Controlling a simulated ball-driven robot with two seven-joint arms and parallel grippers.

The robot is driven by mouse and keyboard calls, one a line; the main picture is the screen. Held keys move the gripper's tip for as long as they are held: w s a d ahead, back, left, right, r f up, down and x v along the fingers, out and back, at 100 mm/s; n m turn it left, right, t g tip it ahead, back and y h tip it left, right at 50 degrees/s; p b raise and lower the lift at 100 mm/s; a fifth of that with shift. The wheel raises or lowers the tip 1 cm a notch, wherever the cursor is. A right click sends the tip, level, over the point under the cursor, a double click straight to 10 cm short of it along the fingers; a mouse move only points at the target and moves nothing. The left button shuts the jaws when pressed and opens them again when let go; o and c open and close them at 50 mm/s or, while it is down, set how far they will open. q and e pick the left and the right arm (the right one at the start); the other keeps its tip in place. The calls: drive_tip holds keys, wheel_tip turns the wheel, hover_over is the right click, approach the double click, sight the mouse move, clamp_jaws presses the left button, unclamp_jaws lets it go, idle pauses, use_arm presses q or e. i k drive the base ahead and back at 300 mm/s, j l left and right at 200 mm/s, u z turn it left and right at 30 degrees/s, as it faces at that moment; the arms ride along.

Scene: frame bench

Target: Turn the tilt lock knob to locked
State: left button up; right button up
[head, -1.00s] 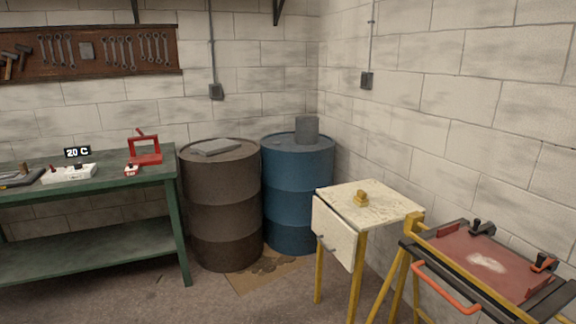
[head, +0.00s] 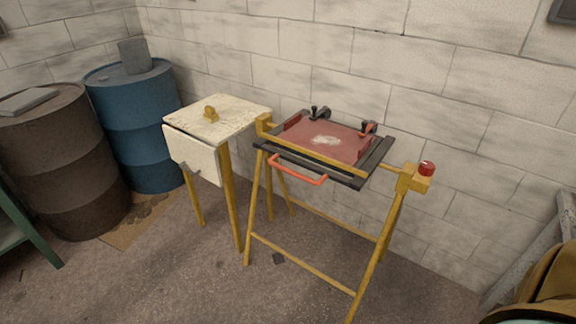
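A tilting frame (head: 385,152) with a dark rim and a reddish panel (head: 345,139) rests on a yellow stand (head: 373,258). A red knob (head: 427,168) sits on the yellow block (head: 414,180) at the stand's right end; it looks like the tilt lock knob, but its setting is too small to read. An orange-red handle (head: 298,171) runs along the near side. Neither of my grippers is in view.
A cream cabinet (head: 235,112) on yellow legs, with a small brass-coloured piece (head: 211,114) on top, stands left of the stand. Blue (head: 140,130) and brown (head: 60,165) drums are further left. A block wall is behind. The floor in front (head: 190,290) is mostly clear.

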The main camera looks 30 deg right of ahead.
sight(427, 168)
drive_tip(key=z, duration=0.45)
drive_tip(key=l+z, duration=0.15)
drive_tip(key=z, duration=0.8)
drive_tip(key=l+z, duration=0.15)
drive_tip(key=z, duration=0.35)
drive_tip(key=i+z, duration=0.4)
drive_tip(key=i+j+z, duration=0.15)
drive_tip(key=i+z, duration=0.25)
drive_tip(key=i, duration=0.1)
